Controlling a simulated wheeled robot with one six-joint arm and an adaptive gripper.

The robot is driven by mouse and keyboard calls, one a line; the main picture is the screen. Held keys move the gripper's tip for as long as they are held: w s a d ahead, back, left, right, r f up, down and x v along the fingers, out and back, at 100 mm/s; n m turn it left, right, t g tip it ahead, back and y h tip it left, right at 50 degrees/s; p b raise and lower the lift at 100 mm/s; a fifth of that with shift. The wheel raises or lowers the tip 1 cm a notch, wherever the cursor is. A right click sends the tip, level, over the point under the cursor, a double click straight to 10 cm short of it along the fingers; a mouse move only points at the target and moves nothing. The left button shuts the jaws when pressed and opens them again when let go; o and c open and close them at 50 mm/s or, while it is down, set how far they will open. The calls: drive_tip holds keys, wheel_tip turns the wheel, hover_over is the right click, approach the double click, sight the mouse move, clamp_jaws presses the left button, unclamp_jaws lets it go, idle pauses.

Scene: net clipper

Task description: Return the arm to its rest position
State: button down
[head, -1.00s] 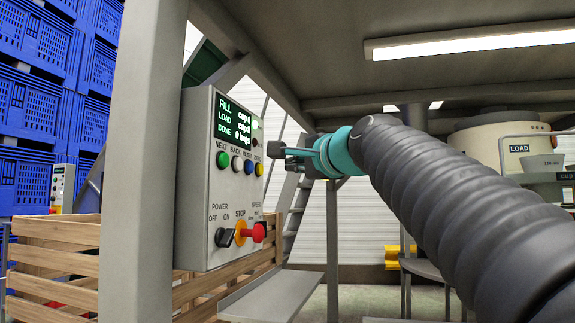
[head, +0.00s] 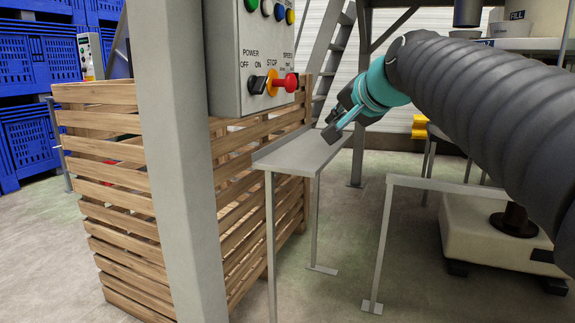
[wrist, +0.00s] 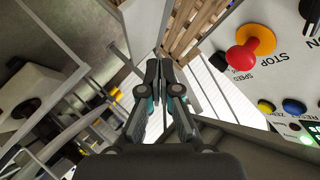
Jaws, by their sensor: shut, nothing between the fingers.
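My gripper (head: 334,129) is at the end of my dark ribbed arm, past a teal wrist joint, and points down and left in the head view. It hangs above the far end of a narrow grey metal shelf (head: 297,155); I cannot tell the gap between them. In the wrist view my gripper's fingers (wrist: 159,68) are together, with nothing between them. A grey control box (head: 238,60) stands to the left of my gripper, apart from it. It carries a red knob (head: 291,83) and a black power switch (head: 257,85).
A grey post (head: 168,150) stands at the front left, before a slatted wooden crate (head: 105,122). Blue bins (head: 35,60) are stacked at the left. A grey metal rail (head: 435,186) stands right of the shelf. Open floor shows between shelf and rail.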

drive_tip(key=s+d+f+n+g+h, duration=0.2)
drive_tip(key=s+d+f+n+g, duration=0.1)
drive_tip(key=s+f, duration=1)
drive_tip(key=s+d+f+n+g+h+p, duration=0.1)
drive_tip(key=s+d+f+n+g+h, duration=0.1)
drive_tip(key=s+f, duration=1.2)
wheel_tip(320, 180, down, 5)
drive_tip(key=shift+s+d+r+n+g+p, duration=0.2)
drive_tip(key=shift+d+n+g+p, duration=0.1)
drive_tip(key=shift+d+n+g, duration=0.4)
drive_tip(key=shift+a, duration=0.1)
